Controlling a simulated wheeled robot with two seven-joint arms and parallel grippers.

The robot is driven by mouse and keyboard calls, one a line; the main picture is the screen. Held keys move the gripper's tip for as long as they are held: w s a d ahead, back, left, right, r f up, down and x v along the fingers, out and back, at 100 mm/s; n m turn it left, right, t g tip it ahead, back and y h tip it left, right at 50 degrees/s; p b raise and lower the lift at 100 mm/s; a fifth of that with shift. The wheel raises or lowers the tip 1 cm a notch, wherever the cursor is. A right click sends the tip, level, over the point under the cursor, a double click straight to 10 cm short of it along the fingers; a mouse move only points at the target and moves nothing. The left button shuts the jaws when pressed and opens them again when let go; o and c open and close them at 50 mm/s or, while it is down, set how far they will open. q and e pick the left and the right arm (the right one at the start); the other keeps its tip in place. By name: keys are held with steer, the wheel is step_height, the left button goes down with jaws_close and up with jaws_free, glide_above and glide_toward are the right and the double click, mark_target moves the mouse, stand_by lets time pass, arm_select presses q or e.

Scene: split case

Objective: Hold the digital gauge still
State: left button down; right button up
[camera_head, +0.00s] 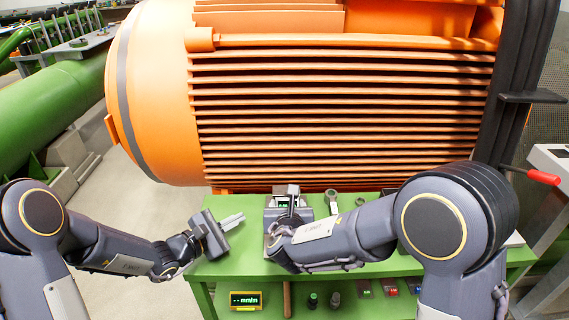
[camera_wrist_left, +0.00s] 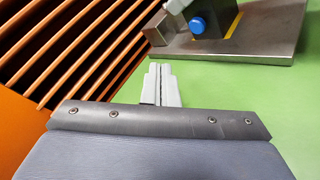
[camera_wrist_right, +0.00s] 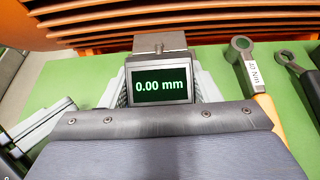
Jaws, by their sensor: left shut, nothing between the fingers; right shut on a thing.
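The digital gauge (camera_wrist_right: 160,87) has a dark screen with green digits reading 0.00 mm in the right wrist view. It sits between the two pale fingers of my right gripper (camera_wrist_right: 162,95), which is shut on it. In the head view the gauge (camera_head: 284,202) shows small above my right wrist, with its lower part hidden by the arm. My left gripper (camera_wrist_left: 161,84) is shut and empty, with its fingers together over the green bench top. In the head view the left gripper (camera_head: 232,221) is left of the gauge and apart from it.
The green bench (camera_head: 228,268) stands before a large orange finned motor (camera_head: 340,110). A metal plate (camera_wrist_left: 265,45) with a blue knob lies near the left gripper. A wrench tagged 40 Nm (camera_wrist_right: 250,75) lies right of the gauge. A yellow mm/m display (camera_head: 245,300) is at the front.

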steer(key=shift+s+f, duration=0.1)
steer(key=shift+f, duration=0.3)
arm_select(q)
steer(key=shift+s+a+r, duration=0.1)
steer(key=shift+a+r, duration=0.7)
steer(key=shift+a, duration=0.35)
steer(key=shift+s+a+r, duration=0.15)
steer(key=shift+a+r, duration=0.7)
steer(key=shift+a, duration=0.35)
steer(key=shift+s+a+r, duration=0.1)
steer(key=shift+a+r, duration=0.7)
steer(key=shift+a, duration=0.35)
arm_select(e)
steer(key=shift+c, duration=0.5)
steer(key=shift+r, duration=0.2)
arm_select(q)
steer(key=shift+r+p, duration=0.3)
arm_select(e)
steer(key=shift+r, duration=0.65)
steer(key=shift+r, duration=0.1)
